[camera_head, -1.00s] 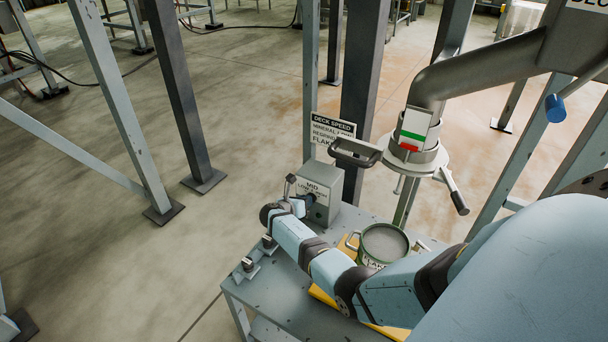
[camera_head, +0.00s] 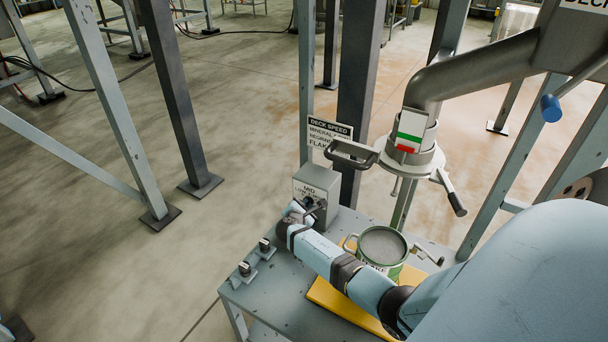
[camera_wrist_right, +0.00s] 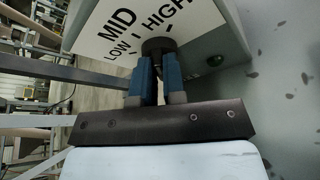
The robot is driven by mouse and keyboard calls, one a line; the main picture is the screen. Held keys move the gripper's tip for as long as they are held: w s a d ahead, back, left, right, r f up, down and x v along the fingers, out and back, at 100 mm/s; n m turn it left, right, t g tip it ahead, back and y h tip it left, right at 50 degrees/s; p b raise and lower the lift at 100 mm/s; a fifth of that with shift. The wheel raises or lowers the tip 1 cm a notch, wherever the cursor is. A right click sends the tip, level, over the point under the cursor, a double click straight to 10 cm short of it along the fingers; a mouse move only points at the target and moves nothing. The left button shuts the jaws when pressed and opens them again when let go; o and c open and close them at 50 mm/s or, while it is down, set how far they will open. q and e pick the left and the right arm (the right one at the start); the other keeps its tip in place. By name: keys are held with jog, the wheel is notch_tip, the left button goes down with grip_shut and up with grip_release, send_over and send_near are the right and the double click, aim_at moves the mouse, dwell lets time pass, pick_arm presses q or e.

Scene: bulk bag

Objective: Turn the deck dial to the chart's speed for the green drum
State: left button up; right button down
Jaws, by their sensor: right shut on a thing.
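The grey dial box (camera_head: 318,186) stands at the back of the steel deck, its face marked LOW, MID and HIGH. In the right wrist view, my right gripper (camera_wrist_right: 158,68) has its two blue fingers shut on the black dial knob (camera_wrist_right: 158,46). The fingers hide much of the knob, and I cannot tell its pointer's setting. The drum (camera_head: 383,247), with a green band and grey contents, stands right of the box; my arm partly hides its label. The DECK SPEED chart (camera_head: 330,133) lists MINERAL, REGRIND and FLAKE; its right side is hidden. My left gripper is out of view.
A yellow plate (camera_head: 345,300) lies under the drum. A spout (camera_head: 418,125) with a handled clamp ring hangs above the drum. Two small clamp-like fittings (camera_head: 264,247) sit on the deck's left edge. Steel posts (camera_head: 360,85) rise behind the box.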

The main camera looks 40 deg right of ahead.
pick_arm(q)
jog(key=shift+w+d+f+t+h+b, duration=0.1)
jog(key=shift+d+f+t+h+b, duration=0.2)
jog(key=shift+b, duration=1.05)
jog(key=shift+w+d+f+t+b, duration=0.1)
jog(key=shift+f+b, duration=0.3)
jog(key=shift+b, duration=0.9)
pick_arm(e)
jog(key=shift+s+d+m+t, duration=0.1)
jog(key=shift+d+m+t, duration=0.1)
jog(key=shift+m+t, duration=0.55)
jog(key=shift+d+m+t, duration=0.2)
jog(key=shift+m+t, duration=0.05)
jog(key=shift+m, duration=0.9)
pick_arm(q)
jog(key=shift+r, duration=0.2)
pick_arm(e)
jog(key=shift+r, duration=0.15)
jog(key=c, duration=1.2)
grip_release()
jog(key=shift+a, duration=0.1)
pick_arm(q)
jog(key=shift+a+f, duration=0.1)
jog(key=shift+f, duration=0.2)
